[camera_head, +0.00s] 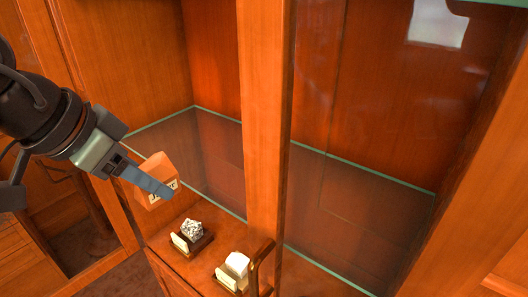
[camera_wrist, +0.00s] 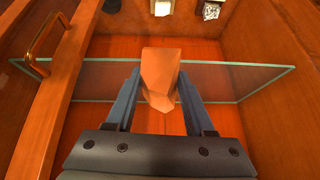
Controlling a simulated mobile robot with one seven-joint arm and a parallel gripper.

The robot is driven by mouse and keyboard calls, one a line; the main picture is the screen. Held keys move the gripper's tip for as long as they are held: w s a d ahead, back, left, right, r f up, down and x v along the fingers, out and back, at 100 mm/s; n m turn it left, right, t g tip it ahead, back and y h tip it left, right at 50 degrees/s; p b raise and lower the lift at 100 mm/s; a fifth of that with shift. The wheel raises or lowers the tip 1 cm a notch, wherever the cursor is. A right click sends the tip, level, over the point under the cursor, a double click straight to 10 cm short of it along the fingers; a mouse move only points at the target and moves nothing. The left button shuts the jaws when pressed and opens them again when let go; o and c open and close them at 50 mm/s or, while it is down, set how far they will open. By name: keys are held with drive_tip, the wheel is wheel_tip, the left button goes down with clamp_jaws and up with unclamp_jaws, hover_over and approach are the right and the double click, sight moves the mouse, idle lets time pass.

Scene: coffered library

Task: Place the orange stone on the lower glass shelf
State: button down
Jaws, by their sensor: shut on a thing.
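The orange stone (camera_wrist: 160,70) is a faceted block held between the two blue-grey fingers of my gripper (camera_wrist: 160,80). In the head view the stone (camera_head: 155,162) shows behind the near finger of my gripper (camera_head: 158,184), at the left front of the cabinet. A small pale label with dark marks shows at its lower side. The lower glass shelf (camera_head: 215,150) spans the cabinet, with a green edge. In the wrist view the shelf (camera_wrist: 240,82) is a clear strip crossing behind the stone. I cannot tell whether the stone touches the glass.
On the wooden floor below the glass stand a grey-white crystal (camera_head: 191,230) and a white stone (camera_head: 237,265), each with a card. An upright wooden post (camera_head: 264,120) divides the front. An open door (camera_head: 75,215) stands at left. The visible glass looks bare.

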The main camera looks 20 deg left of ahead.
drive_tip(key=w+d+p, duration=0.1)
drive_tip(key=w+d, duration=0.1)
drive_tip(key=w, duration=0.4)
drive_tip(key=w+d+f+p, duration=0.1)
drive_tip(key=w+d, duration=0.1)
drive_tip(key=w, duration=0.4)
drive_tip(key=w+d+f+p, duration=0.1)
drive_tip(key=w+d+p, duration=0.1)
drive_tip(key=w, duration=0.5)
drive_tip(key=shift+d, duration=0.4)
wheel_tip(320, 180, down, 4)
drive_tip(key=shift+s+r+p, duration=0.1)
drive_tip(key=shift+r+p, duration=0.1)
drive_tip(key=shift+p, duration=0.45)
drive_tip(key=shift+w+f+p, duration=0.2)
drive_tip(key=shift+f+p, duration=0.15)
drive_tip(key=shift+f, duration=0.25)
drive_tip(key=shift+f, duration=0.1)
drive_tip(key=shift+c, duration=1.3)
unclamp_jaws()
drive_tip(key=b+v, duration=0.2)
drive_tip(key=v, duration=1)
drive_tip(key=shift+b, duration=0.3)
